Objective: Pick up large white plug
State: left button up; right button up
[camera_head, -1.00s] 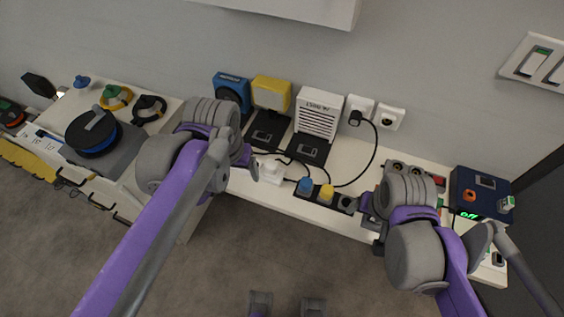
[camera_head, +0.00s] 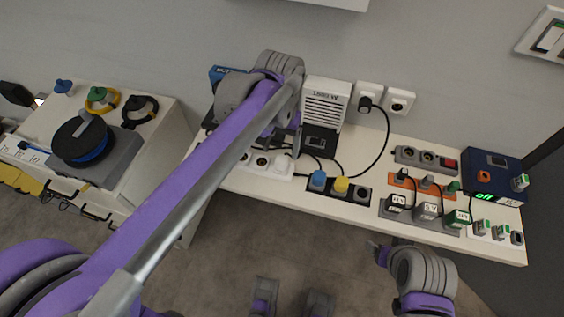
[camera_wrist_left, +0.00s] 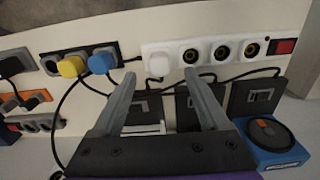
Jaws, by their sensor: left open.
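The large white plug (camera_head: 282,164) sits in the right end of a white power strip (camera_head: 246,158) on the table in the head view. In the left wrist view the plug (camera_wrist_left: 158,64) is a white block at the left end of the strip (camera_wrist_left: 178,50), beside empty round sockets. My left gripper (camera_head: 284,141) is open above the table close to the plug. In the wrist view its two fingers (camera_wrist_left: 160,77) point at the strip, with the plug between and just beyond the tips. My right gripper (camera_head: 378,253) is below the table's front edge; its jaws are unclear.
A black strip with blue (camera_head: 319,180) and yellow (camera_head: 341,185) plugs is right of the white strip. Black cables (camera_head: 372,157) loop behind. A white heater-like box (camera_head: 325,103) stands at the wall. Several adapters and a dark blue box (camera_head: 492,172) fill the right end.

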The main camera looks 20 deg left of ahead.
aim_at(282, 159)
pick_arm(q)
jog(key=f, duration=0.5)
jog(key=shift+w+d+f+b, duration=0.1)
jog(key=shift+w+f+b, duration=0.2)
jog(key=shift+b, duration=0.05)
grip_shut()
